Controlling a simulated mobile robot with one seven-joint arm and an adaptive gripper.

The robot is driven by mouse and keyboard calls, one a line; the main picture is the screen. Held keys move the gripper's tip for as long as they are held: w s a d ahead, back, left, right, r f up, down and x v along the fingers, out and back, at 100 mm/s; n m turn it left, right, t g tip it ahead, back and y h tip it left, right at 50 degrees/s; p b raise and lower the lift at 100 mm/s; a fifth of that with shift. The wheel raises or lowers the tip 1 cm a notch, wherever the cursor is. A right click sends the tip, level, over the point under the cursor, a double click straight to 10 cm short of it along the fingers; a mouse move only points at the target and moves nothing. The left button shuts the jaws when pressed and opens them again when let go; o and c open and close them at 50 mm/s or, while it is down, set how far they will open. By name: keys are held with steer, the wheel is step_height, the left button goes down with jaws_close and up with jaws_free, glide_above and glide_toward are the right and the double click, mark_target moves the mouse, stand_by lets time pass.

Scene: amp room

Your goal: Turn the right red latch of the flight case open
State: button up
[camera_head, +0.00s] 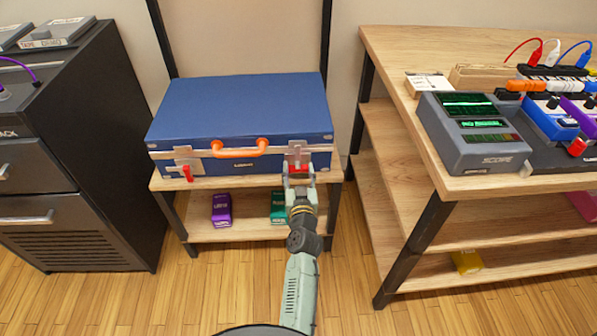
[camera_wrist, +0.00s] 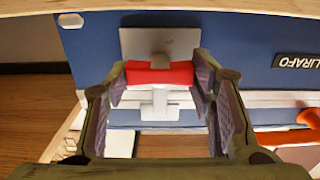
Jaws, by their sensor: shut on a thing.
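The blue flight case (camera_head: 240,110) sits closed on a small wooden stand, with an orange handle (camera_head: 239,148) on its front. Its left red latch (camera_head: 187,173) hangs upright below a metal plate. My gripper (camera_head: 298,170) is at the right end of the case front. In the wrist view the right red latch (camera_wrist: 160,73) lies crosswise between the fingertips of my gripper (camera_wrist: 160,80), against a metal plate (camera_wrist: 160,42). The fingers are shut on the latch, touching both its ends. In the head view my gripper partly hides this latch.
The stand's lower shelf (camera_head: 248,222) holds a purple pedal (camera_head: 221,209) and a green pedal (camera_head: 278,206). A dark cabinet (camera_head: 60,150) stands at the left. A wooden table (camera_head: 390,50) with a grey scope box (camera_head: 472,130) and pedals is at the right.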

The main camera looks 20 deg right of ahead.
steer(key=shift+m, duration=0.4)
steer(key=m, duration=0.8)
steer(key=shift+d+r, duration=0.1)
steer(key=m+p, duration=0.1)
steer(key=m, duration=0.4)
steer(key=shift+m+p, duration=0.5)
steer(key=shift+m, duration=1.5)
steer(key=o, duration=1.2)
steer(key=shift+c, duration=0.2)
steer(key=shift+f, duration=0.2)
